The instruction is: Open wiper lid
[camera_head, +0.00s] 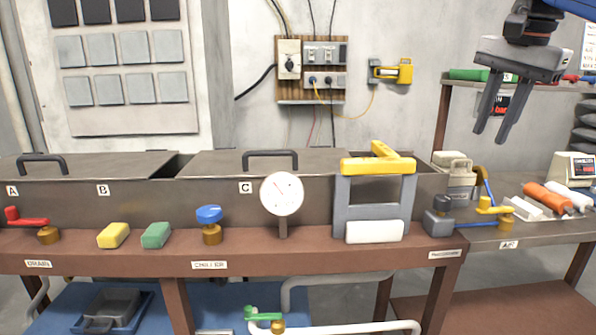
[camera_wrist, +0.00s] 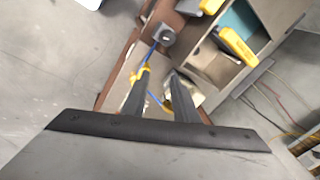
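A grey frame (camera_head: 408,205) with a yellow bar-shaped top (camera_head: 375,166) and a white roller (camera_head: 374,231) stands at the front right of the bench. It looks like the wiper, with the yellow top as its lid; no label confirms this. Yellow pieces (camera_wrist: 238,46) also show at the upper right of the wrist view. My gripper (camera_head: 490,135) is open and empty, its fingers pointing down. It hangs in the air to the right of the yellow top, above it and apart from it. My gripper's fingers (camera_wrist: 158,74) also show spread in the wrist view.
Two flat metal lids with dark handles, one left (camera_head: 41,163) and one right (camera_head: 270,158), cover the bench. A gauge (camera_head: 282,194) and blue knob (camera_head: 209,214) stand at the front.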

